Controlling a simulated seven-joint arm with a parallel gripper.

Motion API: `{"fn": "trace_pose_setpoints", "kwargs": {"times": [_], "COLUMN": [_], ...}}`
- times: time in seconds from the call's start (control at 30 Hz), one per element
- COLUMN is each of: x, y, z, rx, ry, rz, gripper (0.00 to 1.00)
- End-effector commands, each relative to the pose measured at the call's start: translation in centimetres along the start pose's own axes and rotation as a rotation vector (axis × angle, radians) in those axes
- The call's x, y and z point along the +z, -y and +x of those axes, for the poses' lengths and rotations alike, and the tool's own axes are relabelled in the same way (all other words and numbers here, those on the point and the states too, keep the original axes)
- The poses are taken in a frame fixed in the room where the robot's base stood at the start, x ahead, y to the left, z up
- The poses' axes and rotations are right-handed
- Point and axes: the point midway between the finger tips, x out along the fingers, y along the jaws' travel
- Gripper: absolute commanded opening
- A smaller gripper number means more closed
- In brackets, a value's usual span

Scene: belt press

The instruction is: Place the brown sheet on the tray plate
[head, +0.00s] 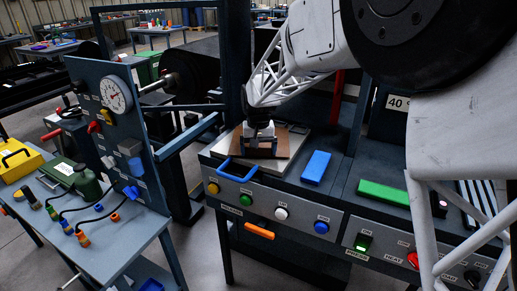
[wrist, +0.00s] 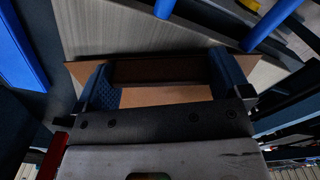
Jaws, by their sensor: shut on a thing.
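The brown sheet (head: 268,151) is over the pale tray plate (head: 297,146), in the middle of the head view. A blue handle (head: 236,174) is at the plate's front left. My gripper (head: 259,140) is above the plate, pointing down and shut on the brown sheet. In the wrist view the sheet (wrist: 165,96) shows between the two blue finger pads, with a darker brown bar across it. The tray plate (wrist: 110,30) spreads beyond it. I cannot tell whether the sheet touches the plate. My gripper hides part of the sheet.
A blue block (head: 316,167) lies right of the plate, and a green block (head: 384,193) farther right. The front panel has several coloured buttons and an orange handle (head: 259,230). A gauge panel (head: 112,120) stands to the left. My arm covers the upper right.

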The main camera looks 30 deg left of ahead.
Motion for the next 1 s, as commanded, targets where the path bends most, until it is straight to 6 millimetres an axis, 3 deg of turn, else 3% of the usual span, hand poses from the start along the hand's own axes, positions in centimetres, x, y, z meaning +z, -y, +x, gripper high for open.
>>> {"fn": "trace_pose_setpoints", "kwargs": {"times": [0.07, 0.1, 0.13, 0.57, 1.0], "x": [0.0, 0.0, 0.0, 0.0, 0.0], "y": [0.0, 0.0, 0.0, 0.0, 0.0], "z": [0.0, 0.0, 0.0, -0.8, -6.0], "rx": [0.0, 0.0, 0.0, 0.0, 0.0], "ry": [0.0, 0.0, 0.0, -0.001, -0.002], "rz": [0.0, 0.0, 0.0, 0.0, 0.0], "gripper": [0.71, 0.98, 1.0, 1.0, 1.0]}}
